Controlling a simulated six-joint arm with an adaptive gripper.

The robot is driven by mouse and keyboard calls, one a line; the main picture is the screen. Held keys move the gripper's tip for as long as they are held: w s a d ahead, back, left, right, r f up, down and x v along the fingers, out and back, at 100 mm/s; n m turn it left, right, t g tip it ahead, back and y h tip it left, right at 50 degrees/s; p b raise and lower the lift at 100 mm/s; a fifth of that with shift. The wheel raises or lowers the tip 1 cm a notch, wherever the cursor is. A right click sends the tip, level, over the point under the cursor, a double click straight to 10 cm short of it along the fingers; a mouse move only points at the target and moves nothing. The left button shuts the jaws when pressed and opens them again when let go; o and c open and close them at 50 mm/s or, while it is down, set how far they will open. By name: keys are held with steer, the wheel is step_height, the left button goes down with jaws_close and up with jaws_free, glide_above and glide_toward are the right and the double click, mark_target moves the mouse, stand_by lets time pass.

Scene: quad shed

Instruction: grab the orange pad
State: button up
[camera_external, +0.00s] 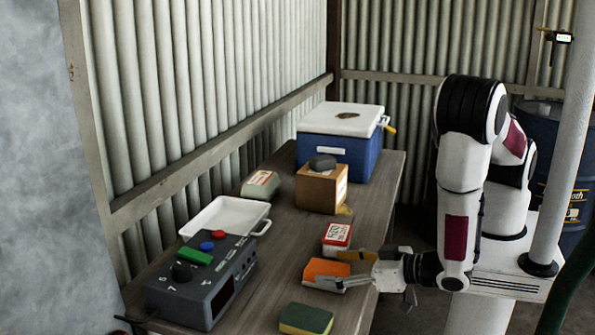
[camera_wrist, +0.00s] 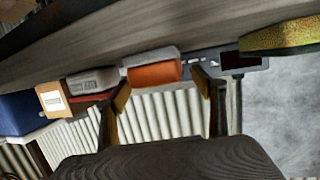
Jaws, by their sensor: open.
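The orange pad (camera_external: 322,268) lies on the wooden table near its front right edge, and has a pale grey layer along one side. In the wrist view the orange pad (camera_wrist: 152,73) is ahead of my gripper, in line with the gap between the fingers. My gripper (camera_external: 340,269) is open and comes in low from the right, one finger on the far side of the pad and one along its near side. The wrist view shows my gripper (camera_wrist: 160,82) with nothing held. Whether a finger touches the pad cannot be told.
A red and white box (camera_external: 337,237) stands just behind the pad. A green and yellow sponge (camera_external: 306,319) lies in front. A grey control box (camera_external: 203,285), white tray (camera_external: 222,215), cardboard box (camera_external: 318,190) and blue cooler (camera_external: 350,152) also stand on the table (camera_external: 278,250).

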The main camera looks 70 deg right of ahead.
mark_target(337, 269)
steer(key=shift+c, duration=0.4)
steer(key=c, duration=1.3)
steer(key=shift+r, duration=0.25)
step_height(337, 269, up, 10)
steer(key=shift+f, duration=0.25)
